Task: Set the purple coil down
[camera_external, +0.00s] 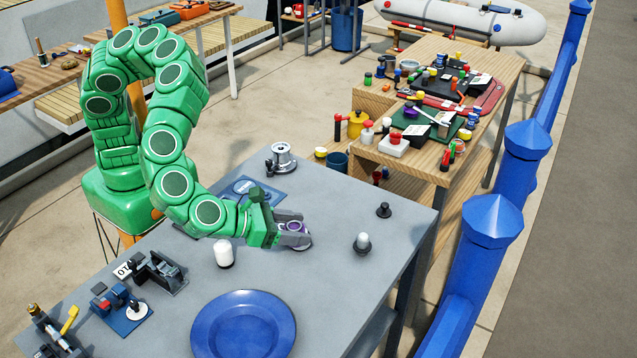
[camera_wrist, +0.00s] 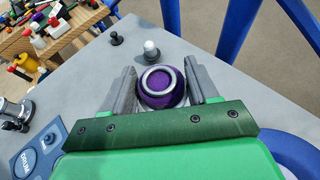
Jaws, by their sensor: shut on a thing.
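The purple coil (camera_wrist: 161,86) is a round purple thing with a pale ring on top, between the two grey fingers of my gripper (camera_wrist: 162,92) in the wrist view. In the external view the purple coil (camera_external: 298,227) shows partly at the fingertips of my gripper (camera_external: 292,232), low over the grey table (camera_external: 340,200). My gripper is shut on it. I cannot tell whether its underside touches the table. The fingers hide part of the coil.
A blue plate (camera_external: 243,325) lies at the table's front. A white cylinder (camera_external: 224,253) stands left of my gripper. A white-topped piece (camera_external: 362,243) and a black knob (camera_external: 384,210) stand to the right. A metal winch (camera_external: 281,158) is behind. Table between them is bare.

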